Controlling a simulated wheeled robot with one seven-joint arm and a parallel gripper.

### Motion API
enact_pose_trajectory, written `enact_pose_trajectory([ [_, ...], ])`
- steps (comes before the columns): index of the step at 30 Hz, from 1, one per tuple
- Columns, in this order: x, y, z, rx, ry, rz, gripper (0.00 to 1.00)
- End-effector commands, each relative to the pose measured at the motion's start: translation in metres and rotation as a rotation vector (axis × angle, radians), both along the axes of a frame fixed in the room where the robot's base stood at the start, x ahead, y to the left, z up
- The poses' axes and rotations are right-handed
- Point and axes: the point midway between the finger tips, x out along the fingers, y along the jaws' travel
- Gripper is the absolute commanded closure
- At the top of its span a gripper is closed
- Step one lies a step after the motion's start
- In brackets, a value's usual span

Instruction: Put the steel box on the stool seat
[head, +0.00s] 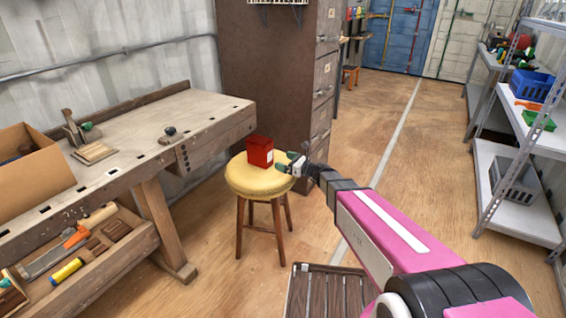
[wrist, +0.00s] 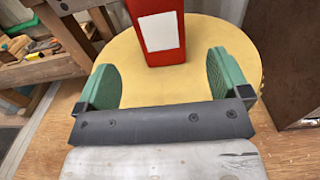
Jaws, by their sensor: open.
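A red box with a white label (head: 260,152) stands upright on the stool's round yellow seat (head: 246,184). It is the only box on the seat, and its red paint leaves me unable to confirm it is steel. In the wrist view the red box (wrist: 157,28) is just beyond my fingertips, and the yellow seat (wrist: 200,80) spreads beneath it. My gripper (head: 290,163) is open, with its green fingers apart and nothing between them. In the wrist view my gripper (wrist: 172,80) is over the seat, on the near side of the box and apart from it.
A wooden workbench (head: 150,118) stands left of the stool, with a cardboard box (head: 32,175) on it. A brown filing cabinet (head: 270,70) stands behind the stool. Metal shelves (head: 510,195) line the right side. A slatted wooden crate or pallet (head: 325,290) lies in front. The middle floor is clear.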

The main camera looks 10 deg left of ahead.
Motion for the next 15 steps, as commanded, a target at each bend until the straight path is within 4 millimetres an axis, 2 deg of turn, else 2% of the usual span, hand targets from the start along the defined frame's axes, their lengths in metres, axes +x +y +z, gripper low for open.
enact_pose_trajectory([
  [8, -0.007, -0.007, -0.002, -0.040, -0.030, 0.014, 0.05],
  [11, -0.019, -0.016, -0.006, -0.131, -0.101, 0.048, 0.05],
  [15, -0.044, -0.038, -0.018, -0.335, -0.257, 0.137, 0.05],
])
